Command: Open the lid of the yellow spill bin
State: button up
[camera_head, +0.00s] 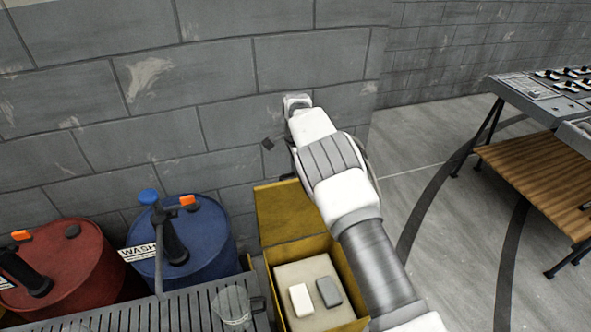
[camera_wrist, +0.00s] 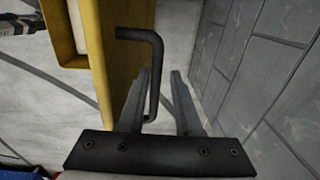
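The yellow spill bin (camera_head: 345,285) stands below my arm in the head view. Its yellow lid (camera_head: 280,212) is raised, standing steeply at the bin's wall side, so the inside shows. In the wrist view the lid (camera_wrist: 108,60) is seen nearly edge-on, left of my fingers. A black bent handle (camera_wrist: 155,75) sticks out from it. My gripper (camera_wrist: 160,75) is open, its two fingers apart. The handle's bar lies between them, close to the left finger; contact cannot be told. In the head view my arm mostly hides the gripper.
A white block (camera_head: 301,300) and a grey block (camera_head: 329,291) lie inside the bin. A blue drum (camera_head: 205,245) and a red drum (camera_head: 75,265) stand left. A slatted grey surface (camera_head: 180,315) with a clear mug (camera_head: 232,305) is in front. The block wall (camera_head: 220,95) is close behind.

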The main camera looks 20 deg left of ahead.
jog(key=shift+o, duration=0.6)
jog(key=shift+r, duration=0.3)
jog(key=shift+w, duration=0.1)
notch_tip(320, 180, up, 17)
jog(key=shift+s+d+r, duration=0.15)
jog(key=shift+s+d, duration=0.1)
jog(key=shift+s, duration=0.2)
